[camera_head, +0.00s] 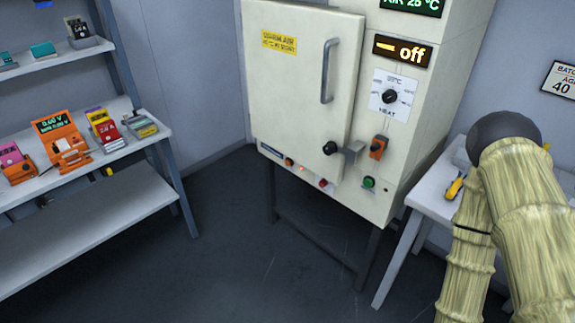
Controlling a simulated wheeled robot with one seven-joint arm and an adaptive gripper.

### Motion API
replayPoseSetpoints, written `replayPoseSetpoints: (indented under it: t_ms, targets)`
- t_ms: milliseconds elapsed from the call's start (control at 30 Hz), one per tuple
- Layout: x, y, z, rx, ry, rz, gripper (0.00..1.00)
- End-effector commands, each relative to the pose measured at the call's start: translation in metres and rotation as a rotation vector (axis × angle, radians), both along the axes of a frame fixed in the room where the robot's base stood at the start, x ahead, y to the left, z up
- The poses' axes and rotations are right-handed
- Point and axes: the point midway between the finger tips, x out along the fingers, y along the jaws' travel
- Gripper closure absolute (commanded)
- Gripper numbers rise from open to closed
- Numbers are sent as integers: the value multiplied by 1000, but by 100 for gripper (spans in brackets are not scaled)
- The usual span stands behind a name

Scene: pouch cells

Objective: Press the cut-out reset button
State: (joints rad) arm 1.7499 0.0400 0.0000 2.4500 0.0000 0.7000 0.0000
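A cream oven cabinet (418,120) stands on dark legs in the middle. Along its lower front are an orange button (289,162), a small lit orange lamp (301,168), a red button (323,183) and a green button (368,182). Their labels are too small to read, so I cannot tell which is the cut-out reset button. Nothing touches these buttons. My arm, straw-coloured with a dark rounded joint, fills the lower right, apart from the cabinet. My gripper is out of view.
The oven door (290,90) has a grey handle (328,70) and black knob (330,148). The display (403,51) reads "off" above a heat dial (389,96). A shelf rack (100,215) stands left, a white table (432,200) right. Floor before the oven is clear.

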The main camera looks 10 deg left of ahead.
Motion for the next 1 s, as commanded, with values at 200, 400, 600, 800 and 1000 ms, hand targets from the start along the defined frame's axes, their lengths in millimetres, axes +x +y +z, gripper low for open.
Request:
replayPoseSetpoints:
  t_ms: [200, 400, 600, 800, 1000]
  targets:
    - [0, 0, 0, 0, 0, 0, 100]
    - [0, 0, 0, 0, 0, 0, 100]
    - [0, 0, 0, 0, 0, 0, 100]
    - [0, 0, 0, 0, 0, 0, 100]
    - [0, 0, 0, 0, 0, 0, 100]
